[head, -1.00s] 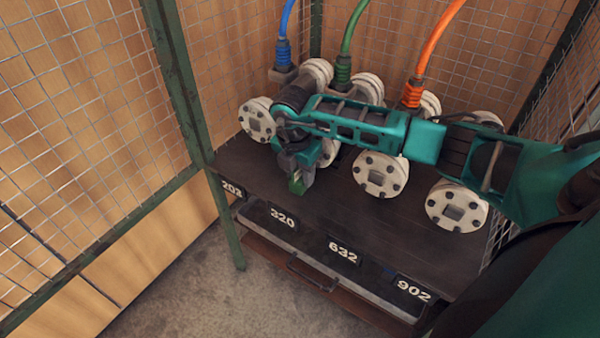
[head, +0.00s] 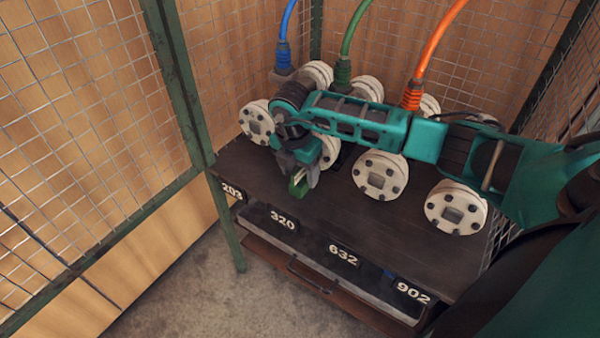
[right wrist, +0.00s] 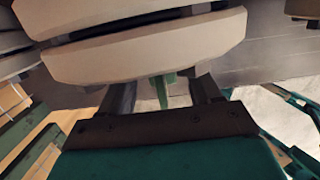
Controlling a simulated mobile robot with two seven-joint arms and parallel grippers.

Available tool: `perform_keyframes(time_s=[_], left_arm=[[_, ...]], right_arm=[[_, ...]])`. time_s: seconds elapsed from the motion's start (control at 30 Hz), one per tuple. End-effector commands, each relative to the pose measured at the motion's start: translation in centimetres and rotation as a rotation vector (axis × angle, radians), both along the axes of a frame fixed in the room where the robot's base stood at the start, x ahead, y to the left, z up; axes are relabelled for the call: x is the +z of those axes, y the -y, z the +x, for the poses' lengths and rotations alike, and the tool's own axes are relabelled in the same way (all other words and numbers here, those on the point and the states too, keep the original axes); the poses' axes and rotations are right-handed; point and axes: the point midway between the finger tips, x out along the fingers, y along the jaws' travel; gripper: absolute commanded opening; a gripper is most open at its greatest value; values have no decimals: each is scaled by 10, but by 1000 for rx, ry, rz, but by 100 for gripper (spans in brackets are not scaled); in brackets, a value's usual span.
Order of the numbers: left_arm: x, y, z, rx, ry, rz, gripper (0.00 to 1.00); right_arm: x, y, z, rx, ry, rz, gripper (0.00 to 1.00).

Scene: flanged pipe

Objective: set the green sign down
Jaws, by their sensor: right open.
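The green sign (head: 298,186) is a small piece at the tips of my right gripper (head: 303,178), low over or on the dark tabletop in the head view. I cannot tell whether it touches the top. In the right wrist view the sign (right wrist: 163,88) shows as a narrow green strip between the two spread fingers of my right gripper (right wrist: 163,92), with gaps on both sides. The gripper is open. Most of the sign is hidden by the fingers and a pale flange. My left gripper is not in view.
Pale bolted flanges (head: 380,176) and (head: 456,207) stand on the dark table (head: 360,222) beside and behind my arm. Blue, green and orange hoses (head: 432,45) rise behind. Mesh walls (head: 90,110) enclose the table. The table's front strip is clear, above number labels (head: 343,255).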

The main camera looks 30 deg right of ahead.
Motion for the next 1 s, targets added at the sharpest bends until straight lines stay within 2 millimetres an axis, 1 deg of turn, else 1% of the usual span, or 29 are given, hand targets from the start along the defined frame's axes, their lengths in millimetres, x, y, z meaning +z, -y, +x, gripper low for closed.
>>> perform_keyframes(time_s=[0.03, 0.2, 0.3, 0.43, 0.5, 0.63, 1.0], left_arm=[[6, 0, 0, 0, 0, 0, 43], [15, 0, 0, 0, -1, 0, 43], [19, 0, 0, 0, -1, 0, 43], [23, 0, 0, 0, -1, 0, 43], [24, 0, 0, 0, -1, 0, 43], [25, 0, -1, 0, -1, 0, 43], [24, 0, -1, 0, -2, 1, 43]], right_arm=[[14, -1, 0, 1, 3, 0, 63], [52, -6, -2, 1, 4, 1, 63], [72, -9, -3, 1, 4, 1, 63], [91, -12, -5, 0, 2, 1, 63], [97, -13, -5, 0, 2, 1, 63], [103, -14, -6, 0, 0, 0, 63], [104, -14, -6, -1, 0, 0, 63]])
